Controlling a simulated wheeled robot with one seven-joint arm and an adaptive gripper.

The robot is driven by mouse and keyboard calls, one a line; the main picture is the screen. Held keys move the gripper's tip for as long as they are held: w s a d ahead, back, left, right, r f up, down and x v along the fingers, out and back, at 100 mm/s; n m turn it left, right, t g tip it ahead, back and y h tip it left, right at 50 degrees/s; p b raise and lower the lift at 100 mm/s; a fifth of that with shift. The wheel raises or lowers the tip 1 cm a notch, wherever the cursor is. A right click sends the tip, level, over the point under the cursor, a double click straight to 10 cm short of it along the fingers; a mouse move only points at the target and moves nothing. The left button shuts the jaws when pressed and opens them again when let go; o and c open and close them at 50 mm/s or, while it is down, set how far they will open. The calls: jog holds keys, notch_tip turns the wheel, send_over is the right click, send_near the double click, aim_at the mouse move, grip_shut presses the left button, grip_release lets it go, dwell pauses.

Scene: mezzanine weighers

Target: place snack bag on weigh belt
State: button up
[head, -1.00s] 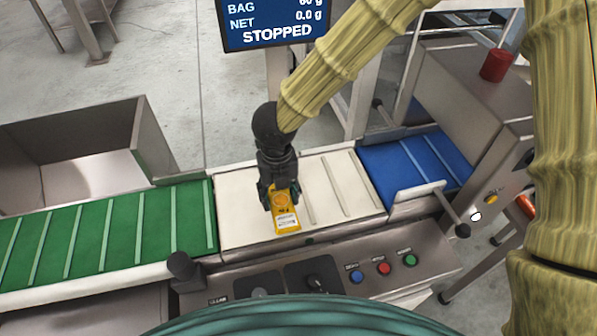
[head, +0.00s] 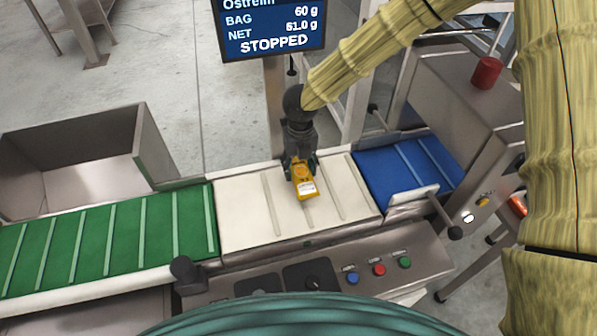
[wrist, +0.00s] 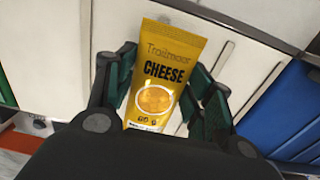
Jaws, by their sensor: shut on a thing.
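A yellow snack bag (head: 304,183) marked Trailmoor Cheese is between the fingers of my gripper (head: 298,163). The bag also shows in the wrist view (wrist: 158,80), with my gripper's green-padded fingers (wrist: 160,88) closed on both its sides. The bag is over the white weigh belt (head: 245,215), right of its middle, and looks to be at or very near the belt surface. The display (head: 268,25) reads bag 60 g, net 61.0 g, STOPPED. The bag's lower end is hidden by my gripper in the wrist view.
A green belt (head: 105,240) adjoins on the left and a blue belt (head: 405,170) on the right. A control panel with blue, red and green buttons (head: 378,269) runs along the front. A steel bin (head: 75,150) stands behind the green belt. The rest of the white belt is clear.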

aim_at(299, 174)
jog(key=shift+s+f, duration=0.1)
jog(key=shift+f, duration=1.3)
jog(key=shift+f, duration=0.15)
jog(key=o, duration=1)
notch_tip(299, 174, up, 12)
jog(key=shift+r+b, duration=0.15)
jog(key=shift+b, duration=0.15)
